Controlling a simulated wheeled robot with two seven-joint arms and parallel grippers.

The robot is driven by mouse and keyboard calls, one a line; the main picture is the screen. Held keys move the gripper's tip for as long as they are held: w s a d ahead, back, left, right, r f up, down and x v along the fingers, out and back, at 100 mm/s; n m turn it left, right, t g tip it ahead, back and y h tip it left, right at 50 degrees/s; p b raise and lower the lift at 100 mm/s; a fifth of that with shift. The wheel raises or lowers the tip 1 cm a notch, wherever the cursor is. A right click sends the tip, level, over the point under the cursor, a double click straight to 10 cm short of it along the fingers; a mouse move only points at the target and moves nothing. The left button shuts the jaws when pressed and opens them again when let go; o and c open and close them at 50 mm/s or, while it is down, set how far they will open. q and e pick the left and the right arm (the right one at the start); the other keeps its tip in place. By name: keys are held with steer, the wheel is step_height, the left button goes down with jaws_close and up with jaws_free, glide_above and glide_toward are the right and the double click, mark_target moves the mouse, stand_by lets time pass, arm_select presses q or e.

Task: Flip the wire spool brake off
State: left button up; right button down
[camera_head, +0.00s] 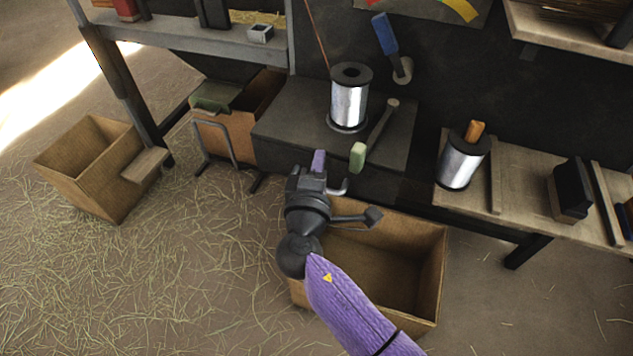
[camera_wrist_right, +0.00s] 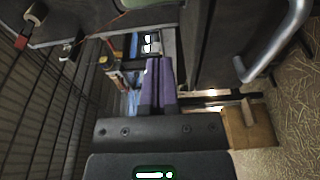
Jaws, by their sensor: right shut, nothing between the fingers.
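A spool of silver wire (camera_head: 348,105) with dark flanges stands upright on a dark bench block (camera_head: 280,125). Beside it on the right, a dark bar (camera_head: 382,125) slopes down toward a pale green grip (camera_head: 358,156) at the block's front edge. A blue-handled lever (camera_head: 385,35) is on the dark wall behind. I cannot tell for certain which of these is the brake. My right gripper (camera_head: 318,161) is in front of the block, left of the green grip and apart from it. Its purple fingers are shut and empty, and also show in the right wrist view (camera_wrist_right: 157,85). My left gripper is out of view.
A second wire spool (camera_head: 460,164) stands on the wooden shelf (camera_head: 520,190) at right. An open wooden box (camera_head: 436,270) is below my right arm. Another box (camera_head: 75,170) stands at left on the straw-strewn floor. A grey metal bar (camera_wrist_right: 275,45) crosses the wrist view's upper right.

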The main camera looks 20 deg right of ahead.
steer(key=b+x, duration=0.1)
steer(key=x, duration=0.2)
steer(key=shift+w+d+f, duration=0.15)
steer(key=shift+d+f, duration=0.05)
steer(key=shift+d, duration=0.05)
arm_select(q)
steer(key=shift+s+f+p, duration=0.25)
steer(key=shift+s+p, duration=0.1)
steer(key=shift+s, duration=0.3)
arm_select(e)
steer(key=s+d, duration=0.2)
steer(key=shift+s+d+r, duration=0.2)
steer(key=shift+s+d, duration=0.1)
steer(key=shift+s, duration=0.1)
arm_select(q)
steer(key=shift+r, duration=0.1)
